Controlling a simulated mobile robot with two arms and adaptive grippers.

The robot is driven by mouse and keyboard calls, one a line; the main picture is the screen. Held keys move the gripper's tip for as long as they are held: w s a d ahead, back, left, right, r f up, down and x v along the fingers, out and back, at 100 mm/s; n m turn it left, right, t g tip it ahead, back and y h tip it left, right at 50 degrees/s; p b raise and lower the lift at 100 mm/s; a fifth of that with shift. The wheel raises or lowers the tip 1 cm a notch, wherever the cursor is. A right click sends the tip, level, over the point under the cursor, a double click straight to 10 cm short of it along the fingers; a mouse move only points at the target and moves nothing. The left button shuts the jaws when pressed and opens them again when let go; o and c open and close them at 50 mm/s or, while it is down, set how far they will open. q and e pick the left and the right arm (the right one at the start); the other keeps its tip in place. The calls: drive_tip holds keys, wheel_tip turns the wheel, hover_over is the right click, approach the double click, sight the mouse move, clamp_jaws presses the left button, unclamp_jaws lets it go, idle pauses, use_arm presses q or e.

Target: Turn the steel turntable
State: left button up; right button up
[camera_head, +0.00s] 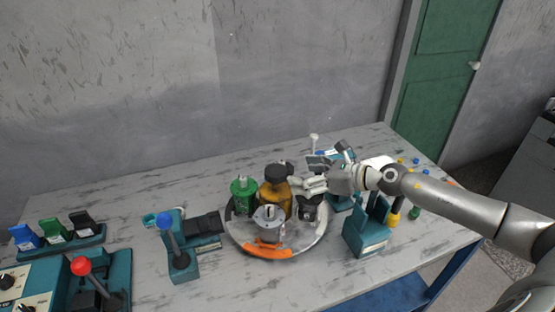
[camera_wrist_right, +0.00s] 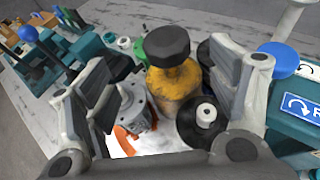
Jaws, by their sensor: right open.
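The steel turntable (camera_head: 310,244) is a round tray on the table with an orange section (camera_head: 268,252) on its front rim. It bears a green part (camera_head: 243,193), an amber bottle with a black cap (camera_head: 279,180), a grey metal motor part (camera_head: 269,222) and a dark part at the right. My right gripper (camera_head: 312,185) comes in from the right over the turntable's right side. In the right wrist view its fingers are spread, with the amber bottle (camera_wrist_right: 173,85) and a black disc part (camera_wrist_right: 203,118) showing between and beyond them. I see no contact. My left gripper is out of view.
A teal stand with a blue-knobbed lever (camera_head: 171,240) stands left of the turntable. A teal box (camera_head: 367,236) stands close at its right. A red-knobbed lever (camera_head: 81,266) and colored switches are at far left. The back-left tabletop (camera_head: 140,190) is clear.

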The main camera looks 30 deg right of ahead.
sight(278, 170)
drive_tip(key=shift+h, duration=0.3)
drive_tip(key=p+x, duration=0.2)
drive_tip(key=x, duration=0.2)
drive_tip(key=p+x, duration=0.1)
drive_tip(key=x, duration=0.4)
drive_tip(key=shift+w+d+r+p, duration=0.2)
drive_tip(key=shift+p, duration=0.2)
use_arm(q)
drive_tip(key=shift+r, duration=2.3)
use_arm(e)
drive_tip(key=shift+w+a+f, duration=0.3)
drive_tip(key=shift+w, duration=0.15)
drive_tip(key=shift+c, duration=0.3)
